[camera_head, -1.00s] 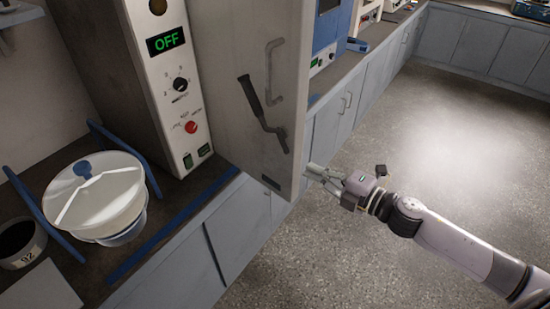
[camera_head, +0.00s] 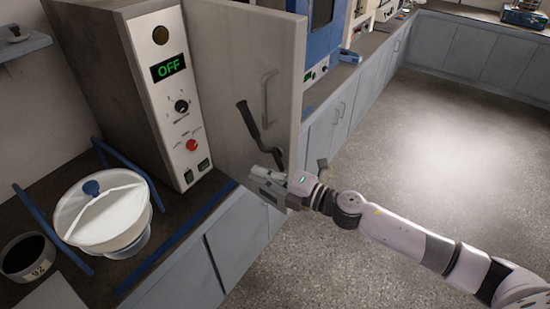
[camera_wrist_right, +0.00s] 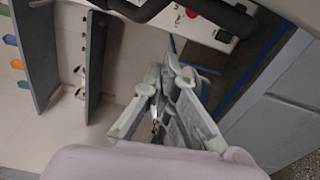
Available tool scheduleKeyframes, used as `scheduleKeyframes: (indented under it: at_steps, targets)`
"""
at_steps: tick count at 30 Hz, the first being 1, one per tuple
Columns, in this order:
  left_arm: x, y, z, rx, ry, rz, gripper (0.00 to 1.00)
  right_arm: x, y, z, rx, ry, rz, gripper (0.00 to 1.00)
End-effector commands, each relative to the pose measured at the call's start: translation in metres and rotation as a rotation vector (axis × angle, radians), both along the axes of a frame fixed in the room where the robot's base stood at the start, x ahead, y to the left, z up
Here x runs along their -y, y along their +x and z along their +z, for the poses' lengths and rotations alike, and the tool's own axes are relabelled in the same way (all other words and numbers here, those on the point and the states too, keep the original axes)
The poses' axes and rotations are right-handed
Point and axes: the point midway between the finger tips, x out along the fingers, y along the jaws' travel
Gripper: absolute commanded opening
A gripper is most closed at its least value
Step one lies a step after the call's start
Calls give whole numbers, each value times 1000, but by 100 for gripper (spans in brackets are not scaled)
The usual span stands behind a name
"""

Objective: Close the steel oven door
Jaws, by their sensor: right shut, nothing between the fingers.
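The steel oven door (camera_head: 225,65) stands open, its grey panel sticking out from the oven's front. A dark bent handle (camera_head: 248,122) is on its face, with a fainter handle shape beside it. The oven (camera_head: 120,75) has a pale control panel with a green "OFF" display. My right gripper (camera_head: 262,188) is shut and empty at the door's lower part, below the dark handle. Whether it touches the door is unclear. In the right wrist view its fingers (camera_wrist_right: 165,85) are together, and a dark bar, likely the handle (camera_wrist_right: 140,10), crosses the top. My left gripper is out of view.
A dark-mouthed pot (camera_head: 28,258) is at the lower left. Blue equipment (camera_head: 322,40) stands beyond the door. The floor at right is clear.

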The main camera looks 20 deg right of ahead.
Motion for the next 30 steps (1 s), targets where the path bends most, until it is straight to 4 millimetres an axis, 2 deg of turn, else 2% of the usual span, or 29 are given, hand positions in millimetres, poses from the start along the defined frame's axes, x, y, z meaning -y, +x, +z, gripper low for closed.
scheduleKeyframes:
  at_steps: [1, 3, 7, 23, 30]
  targets:
    - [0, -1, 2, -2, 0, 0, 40, 13, 4, 0, -2, -3, -7, 0]
    - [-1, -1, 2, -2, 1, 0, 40, 23, 7, 1, -2, -2, -6, 0]
    - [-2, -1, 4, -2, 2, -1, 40, 34, 11, 2, -2, -2, -3, 0]
    - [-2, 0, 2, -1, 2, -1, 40, 40, 14, 2, 0, -1, 0, 0]
    - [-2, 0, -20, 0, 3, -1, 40, 57, 21, -3, 3, -6, 51, 0]
